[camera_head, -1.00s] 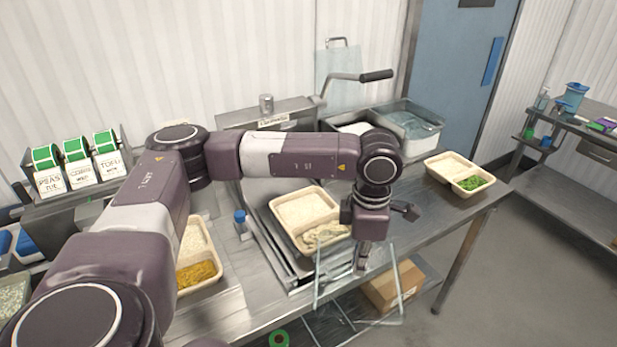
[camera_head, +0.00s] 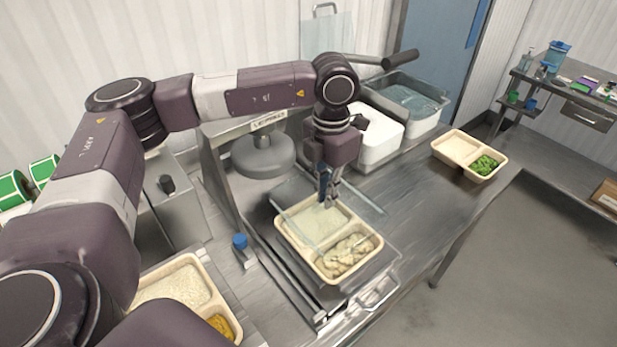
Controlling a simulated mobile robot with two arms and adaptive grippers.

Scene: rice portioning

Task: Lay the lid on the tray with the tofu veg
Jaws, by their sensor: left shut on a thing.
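The tray with the tofu veg (camera_head: 291,252) sits on the metal slide of the press. It is a two-compartment beige tray, with white rice (camera_head: 312,220) in the back compartment and pale tofu chunks (camera_head: 346,256) in the front one. My left gripper (camera_head: 327,198) is shut on the clear lid (camera_head: 366,207) and is above the back part of the tray. The lid looks tilted and overlaps the rice side, with an edge sticking out to the right. I cannot tell whether it touches the rim. My right gripper is not in view.
The press (camera_head: 262,150) stands just behind the tray. The table right of the slide is clear.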

